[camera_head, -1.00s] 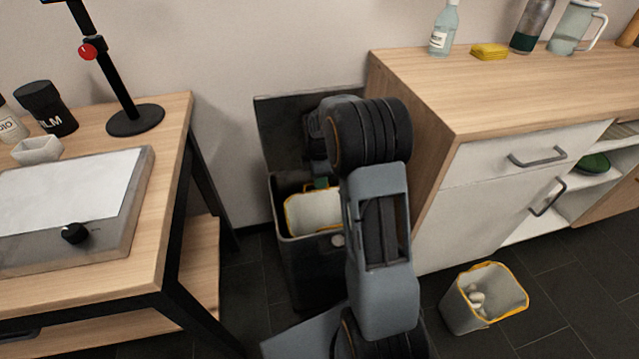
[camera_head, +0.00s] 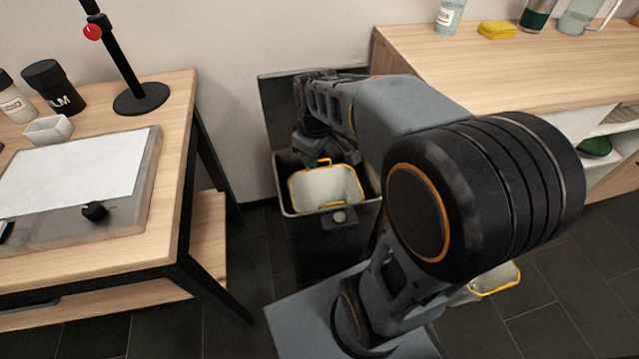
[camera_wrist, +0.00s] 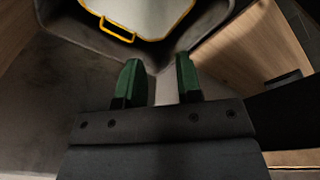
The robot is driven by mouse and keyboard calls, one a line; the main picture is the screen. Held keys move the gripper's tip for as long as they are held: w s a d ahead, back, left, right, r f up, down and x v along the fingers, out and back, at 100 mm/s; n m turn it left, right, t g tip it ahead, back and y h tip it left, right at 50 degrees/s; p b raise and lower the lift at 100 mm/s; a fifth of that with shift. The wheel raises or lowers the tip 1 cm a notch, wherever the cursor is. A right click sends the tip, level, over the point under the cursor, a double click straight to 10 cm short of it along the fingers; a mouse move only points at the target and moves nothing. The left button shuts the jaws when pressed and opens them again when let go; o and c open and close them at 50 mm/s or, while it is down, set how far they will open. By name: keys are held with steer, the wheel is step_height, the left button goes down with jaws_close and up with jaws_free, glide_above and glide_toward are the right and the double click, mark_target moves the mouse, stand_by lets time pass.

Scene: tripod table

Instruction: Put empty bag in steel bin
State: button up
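The bag (camera_head: 328,187), pale with a yellow rim and a yellow handle loop, sits upright inside the dark steel bin (camera_head: 335,245). I cannot see whether the bag touches the bin's bottom. The bin's lid (camera_head: 276,105) stands open against the wall. My gripper (camera_head: 312,158) is over the back of the bin, by the bag's far edge. In the wrist view, the two green fingers of my gripper (camera_wrist: 160,78) stand apart with nothing between them. The bag's rim and handle (camera_wrist: 118,30) lie beyond the fingertips, apart from them.
A second pale, yellow-rimmed bag (camera_head: 497,279) stands on the floor at right, mostly behind my arm. A wooden table (camera_head: 180,110) with a steel device is left of the bin. A wooden cabinet (camera_head: 440,60) closes off the right side.

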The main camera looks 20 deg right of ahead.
steer(key=s+a+m+t, duration=0.1)
steer(key=s+a+m, duration=0.2)
steer(key=s+m, duration=0.3)
steer(key=shift+s+f, duration=0.45)
steer(key=shift+s, duration=1.05)
